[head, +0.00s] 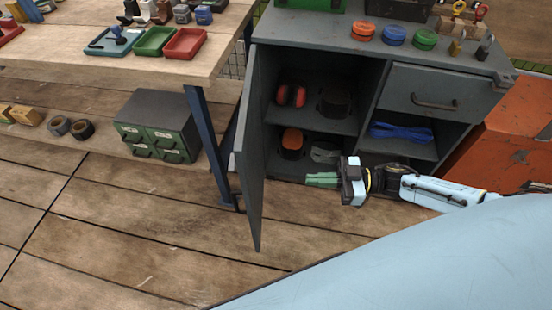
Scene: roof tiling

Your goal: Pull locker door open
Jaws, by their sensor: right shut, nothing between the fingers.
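The grey locker (335,34) stands at the upper middle with its left door (250,160) swung wide open toward me. My left gripper is not in view.
Inside the locker are red earmuffs (291,95), an orange item (292,140) and a blue bundle (400,133). A drawer (437,94) is shut at right. A workbench (110,65) and a green drawer box (157,127) stand left. An orange cabinet (510,150) stands right. Floor before the door is clear.

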